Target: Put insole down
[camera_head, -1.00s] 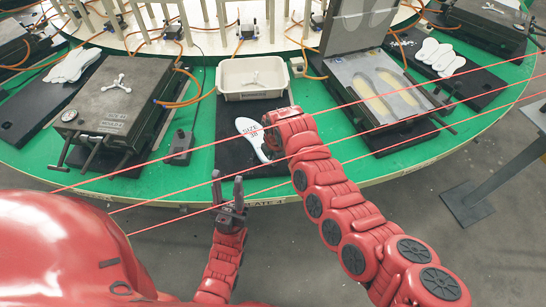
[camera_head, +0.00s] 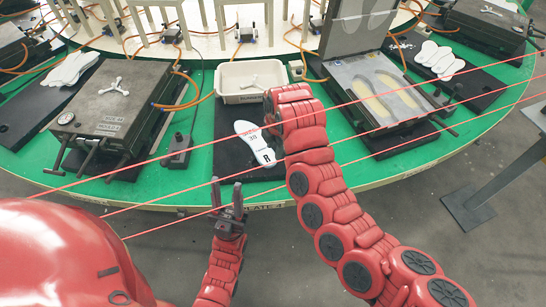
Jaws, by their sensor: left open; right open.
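A white insole (camera_head: 252,141) with dark printed marks lies on the black mat (camera_head: 227,158) in the front middle of the green table. Its far right edge meets the outline of my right arm (camera_head: 297,118), which reaches over the mat's right side. The fingers of my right gripper are hidden behind the arm's end, so I cannot see whether they touch the insole. My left gripper (camera_head: 227,195) is upright in front of the table's edge, fingers apart and empty, clear of the insole.
A closed mould (camera_head: 118,105) is at left, an open mould (camera_head: 378,88) at right. White insoles lie in stacks at left (camera_head: 70,69) and right (camera_head: 438,60). Thin red lines cross the view.

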